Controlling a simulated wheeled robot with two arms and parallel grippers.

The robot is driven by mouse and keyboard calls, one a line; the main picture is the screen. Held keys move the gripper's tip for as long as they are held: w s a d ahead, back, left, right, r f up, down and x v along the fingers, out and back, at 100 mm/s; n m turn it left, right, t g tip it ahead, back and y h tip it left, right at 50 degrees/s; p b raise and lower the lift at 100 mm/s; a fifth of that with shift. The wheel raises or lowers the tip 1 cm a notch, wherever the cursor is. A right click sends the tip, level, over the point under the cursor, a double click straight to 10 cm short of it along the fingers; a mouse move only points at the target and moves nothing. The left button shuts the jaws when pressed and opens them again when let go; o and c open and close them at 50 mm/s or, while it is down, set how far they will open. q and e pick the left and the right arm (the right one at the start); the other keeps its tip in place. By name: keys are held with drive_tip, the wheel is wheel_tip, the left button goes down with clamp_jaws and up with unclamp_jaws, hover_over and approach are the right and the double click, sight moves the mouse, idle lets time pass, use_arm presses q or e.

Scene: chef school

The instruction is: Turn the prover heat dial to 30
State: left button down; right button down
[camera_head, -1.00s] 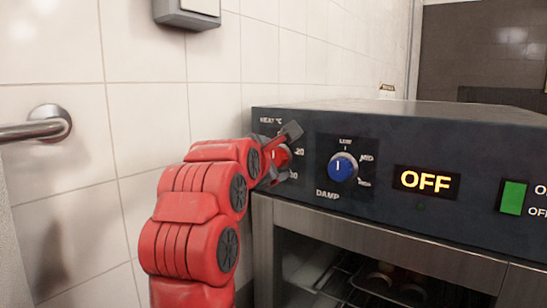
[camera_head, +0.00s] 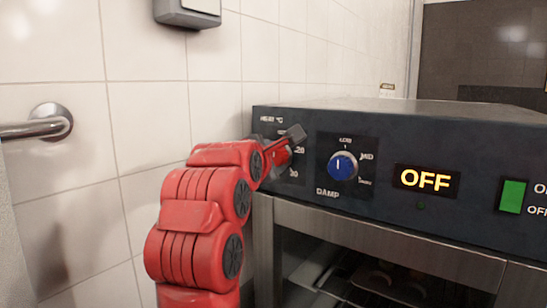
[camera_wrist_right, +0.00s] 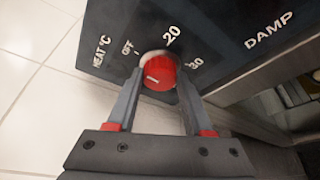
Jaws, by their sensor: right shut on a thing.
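The red prover heat dial (camera_head: 281,157) is on the dark control panel, mostly covered by my right gripper (camera_head: 284,148) in the head view. In the right wrist view the red dial (camera_wrist_right: 159,76) sits between the two fingers of my right gripper (camera_wrist_right: 156,88), which is shut on it. The dial has a short white mark on its face, at the left of its middle in that view. The labels OFF, 20 and 30 stand around it. I cannot tell exactly which value the mark points to. My left gripper is not in view.
A blue DAMP dial (camera_head: 342,167) sits just right of the heat dial. Further right are a display (camera_head: 427,179) reading OFF and a green switch (camera_head: 513,197). A tiled wall (camera_head: 140,70) stands close on the left, with a metal rail (camera_head: 40,124) on it.

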drive_tip(key=shift+d+f+m, duration=0.15)
drive_tip(key=shift+m, duration=0.45)
drive_tip(key=shift+f+m+t+b, duration=0.2)
drive_tip(key=shift+m+t+b, duration=0.1)
drive_tip(key=shift+m+t, duration=0.35)
drive_tip(key=m+b, duration=0.1)
drive_tip(key=m+t+b, duration=0.1)
drive_tip(key=m, duration=0.1)
drive_tip(key=shift+f, duration=0.25)
drive_tip(key=shift+w+a+f+m+g+h+b, duration=0.15)
drive_tip(key=shift+m+h+b, duration=1.15)
drive_tip(key=shift+m, duration=3.1)
drive_tip(key=shift+w+a+r+m+g+h+b, duration=0.15)
drive_tip(key=shift+a+m+h+b, duration=0.15)
drive_tip(key=shift+m+h, duration=3)
drive_tip(key=shift+a+f+m+g+h+b, duration=0.15)
drive_tip(key=shift+m+h+b, duration=0.6)
drive_tip(key=shift+m, duration=5)
